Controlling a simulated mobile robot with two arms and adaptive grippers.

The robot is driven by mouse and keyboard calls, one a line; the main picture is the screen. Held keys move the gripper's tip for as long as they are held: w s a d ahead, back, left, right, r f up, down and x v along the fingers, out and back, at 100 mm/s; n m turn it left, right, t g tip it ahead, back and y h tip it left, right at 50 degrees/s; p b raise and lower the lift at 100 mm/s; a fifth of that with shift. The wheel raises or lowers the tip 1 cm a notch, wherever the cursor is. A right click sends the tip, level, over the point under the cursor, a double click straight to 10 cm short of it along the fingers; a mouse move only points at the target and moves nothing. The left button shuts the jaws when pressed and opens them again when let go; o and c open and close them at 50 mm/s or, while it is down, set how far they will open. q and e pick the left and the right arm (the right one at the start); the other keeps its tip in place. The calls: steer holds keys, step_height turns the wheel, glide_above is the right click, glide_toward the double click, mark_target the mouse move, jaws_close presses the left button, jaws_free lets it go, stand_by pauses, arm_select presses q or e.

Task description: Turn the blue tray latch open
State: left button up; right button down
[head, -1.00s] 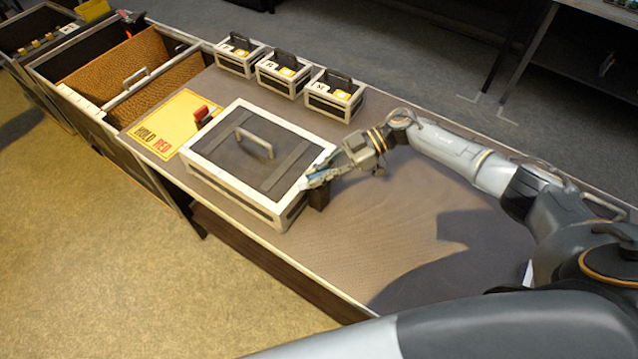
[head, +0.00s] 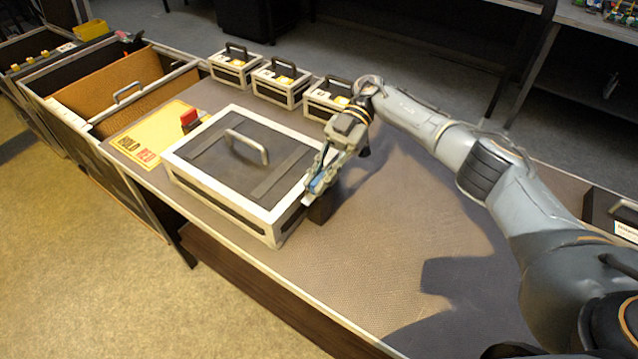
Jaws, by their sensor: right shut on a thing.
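The blue latch (head: 317,184) is at the right end of a large grey tray (head: 270,215) with a white rim and a dark lid with a handle. Only a small part of the blue shows between the fingers. My right gripper (head: 316,186) is shut on the blue latch, with its fingers pointing down and to the left. The gripper hides most of the latch, so its exact angle cannot be told. A dark brown block (head: 322,208) sits just below the fingers, beside the tray. My left gripper is not in view.
Three small handled boxes (head: 277,82) stand along the table's back edge; my arm partly covers the rightmost. A yellow "HOLD RED" mat (head: 150,135) with a red item (head: 190,120) lies left of the tray. A dark case (head: 610,215) is at the right.

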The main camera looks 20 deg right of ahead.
mark_target(319, 177)
steer(key=shift+f, duration=0.1)
stand_by(0.3)
steer(key=c, duration=1.4)
jaws_free()
steer(key=shift+r, duration=0.25)
step_height(319, 177, up, 10)
steer(key=shift+f, duration=0.2)
